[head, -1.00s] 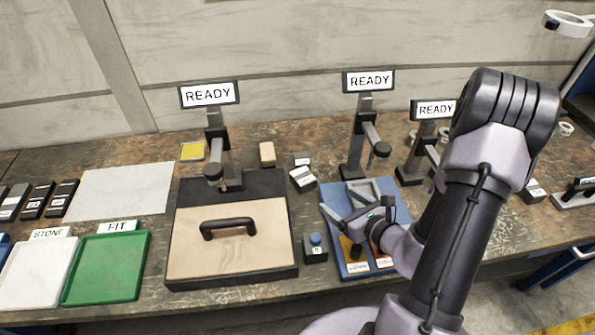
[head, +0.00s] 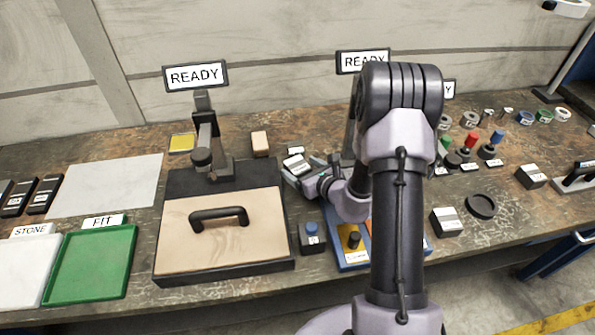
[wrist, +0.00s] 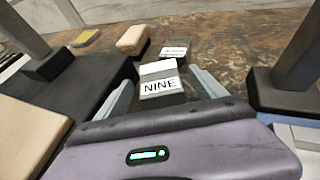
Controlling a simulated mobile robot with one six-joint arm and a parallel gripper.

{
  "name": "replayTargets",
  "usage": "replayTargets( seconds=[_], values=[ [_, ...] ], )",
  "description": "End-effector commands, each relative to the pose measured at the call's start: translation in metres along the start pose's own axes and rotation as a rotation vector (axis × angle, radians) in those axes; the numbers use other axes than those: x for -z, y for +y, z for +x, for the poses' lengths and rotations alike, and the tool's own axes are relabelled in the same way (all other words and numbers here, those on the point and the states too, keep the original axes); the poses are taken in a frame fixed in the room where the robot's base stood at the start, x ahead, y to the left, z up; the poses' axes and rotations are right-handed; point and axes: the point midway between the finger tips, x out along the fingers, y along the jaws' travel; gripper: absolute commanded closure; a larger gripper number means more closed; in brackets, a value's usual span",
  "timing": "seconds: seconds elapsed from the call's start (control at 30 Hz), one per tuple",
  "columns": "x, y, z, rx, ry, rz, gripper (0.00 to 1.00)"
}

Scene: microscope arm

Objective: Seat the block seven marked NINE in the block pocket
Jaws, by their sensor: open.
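The block marked NINE (wrist: 159,86) is grey with a white label. In the wrist view it sits on the bench between the two fingers of my gripper (wrist: 163,80), with gaps visible at its sides. In the head view the same block (head: 295,162) is at the fingertips of my gripper (head: 298,173). My gripper is open and low beside the wooden-topped box. The blue tray (head: 349,266) is partly hidden behind my arm. I cannot make out the block pocket; the tray's rear part is covered by my arm.
Another labelled dark block (wrist: 174,49) and a tan block (wrist: 132,40) stand just behind. A stand's dark foot (wrist: 283,92) is close on the right. The box with a handle (head: 220,230) is on the left.

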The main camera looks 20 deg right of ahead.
Motion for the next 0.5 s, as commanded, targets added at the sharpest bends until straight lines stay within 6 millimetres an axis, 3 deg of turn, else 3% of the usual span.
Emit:
replayTargets(
  seconds=[0.07, 0.4, 0.5],
  values=[
    [-0.0006, 0.0, -0.0005, 0.0, 0.0, 0.0, 0.2],
    [-0.0006, 0.0, -0.0008, 0.0, -0.001, -0.001, 0.85],
    [-0.0006, 0.0, -0.0008, 0.0, 0.0, -0.001, 1.0]
  ],
)
